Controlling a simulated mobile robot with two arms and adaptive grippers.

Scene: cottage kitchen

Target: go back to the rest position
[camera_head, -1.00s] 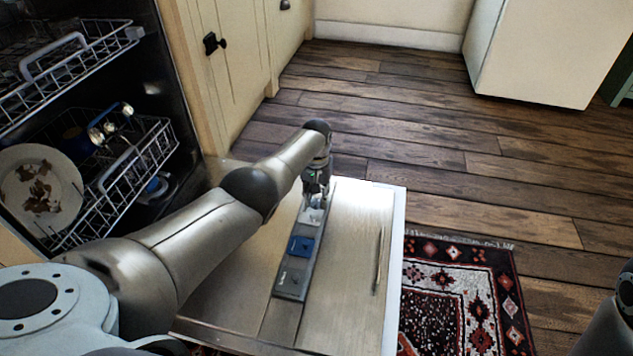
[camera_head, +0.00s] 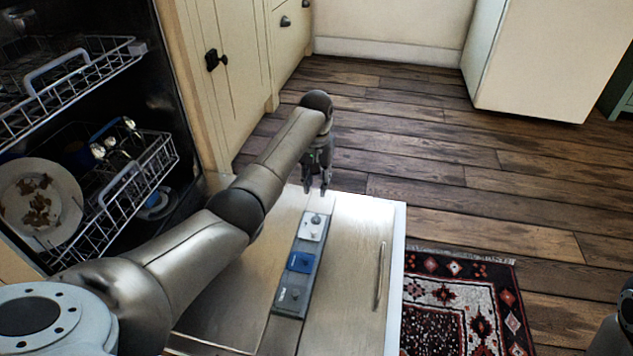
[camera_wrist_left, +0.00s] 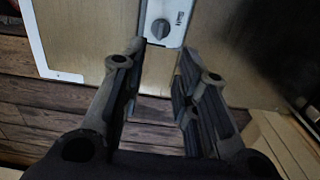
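My left gripper (camera_head: 318,188) is raised just beyond the far edge of the open dishwasher door (camera_head: 345,290). Its two fingers are apart with nothing between them; the left wrist view also shows the open fingers (camera_wrist_left: 160,85). A grey strip (camera_head: 305,244) on the door's inner face carries a white unit with a knob (camera_head: 313,226), a blue unit (camera_head: 300,262) and a grey unit (camera_head: 291,296). The white unit also shows in the left wrist view (camera_wrist_left: 168,20), ahead of the fingertips. Only a dark part of my right arm shows at the right edge; its gripper is out of view.
The open dishwasher at left has an upper rack (camera_head: 70,80) and a lower rack (camera_head: 130,195) with a dirty plate (camera_head: 38,200). Cream cabinets (camera_head: 225,70) stand behind. A patterned rug (camera_head: 460,300) lies right of the door. The wooden floor (camera_head: 450,150) beyond is clear.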

